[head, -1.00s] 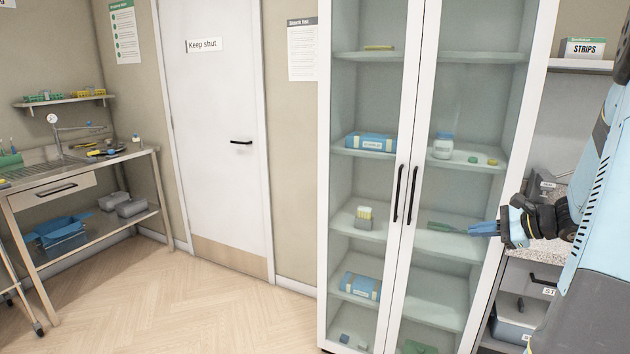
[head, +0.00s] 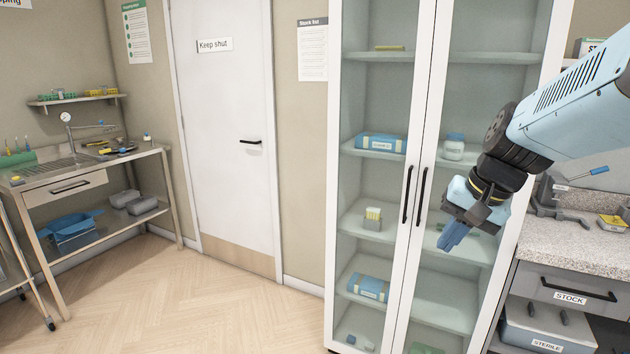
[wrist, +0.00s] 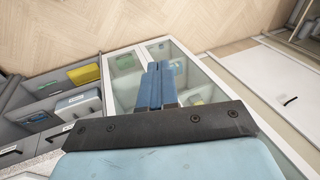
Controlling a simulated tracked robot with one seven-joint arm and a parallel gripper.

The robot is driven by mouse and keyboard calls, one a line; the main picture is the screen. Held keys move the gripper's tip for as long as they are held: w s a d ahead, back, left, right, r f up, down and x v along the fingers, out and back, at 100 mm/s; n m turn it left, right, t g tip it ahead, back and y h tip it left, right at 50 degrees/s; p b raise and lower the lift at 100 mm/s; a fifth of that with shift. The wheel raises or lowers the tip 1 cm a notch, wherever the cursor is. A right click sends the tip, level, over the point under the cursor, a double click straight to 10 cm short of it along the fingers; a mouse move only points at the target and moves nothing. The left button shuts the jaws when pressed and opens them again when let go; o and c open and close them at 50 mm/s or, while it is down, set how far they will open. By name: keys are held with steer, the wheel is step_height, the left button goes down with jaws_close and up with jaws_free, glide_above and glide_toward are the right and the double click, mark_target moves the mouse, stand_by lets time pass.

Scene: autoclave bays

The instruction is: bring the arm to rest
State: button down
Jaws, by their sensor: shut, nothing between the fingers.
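My gripper (head: 455,236) is in front of the right door of the tall glass-fronted cabinet (head: 418,150) in the head view. Its blue fingers are together with nothing between them and point down and a little left. The wrist view also shows the closed blue fingers (wrist: 159,86), with the cabinet's glass and white frame beyond them. My arm reaches in from the right edge of the head view and hides part of the cabinet's right side and shelves. Whether the fingers touch the glass cannot be told.
A speckled counter (head: 588,238) with grey drawers stands right of the cabinet, with a small blue-handled device on it. A steel sink bench (head: 95,172) is at the left. A white door (head: 225,130) is shut. The wooden floor (head: 200,305) between is clear.

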steer(key=s+r+n+t+h, duration=0.2)
steer(key=s+r+n, duration=0.1)
steer(key=s+n, duration=0.2)
steer(key=shift+s+a+r+t+h, duration=0.3)
steer(key=shift+s+h, duration=0.1)
steer(key=shift+s, duration=0.8)
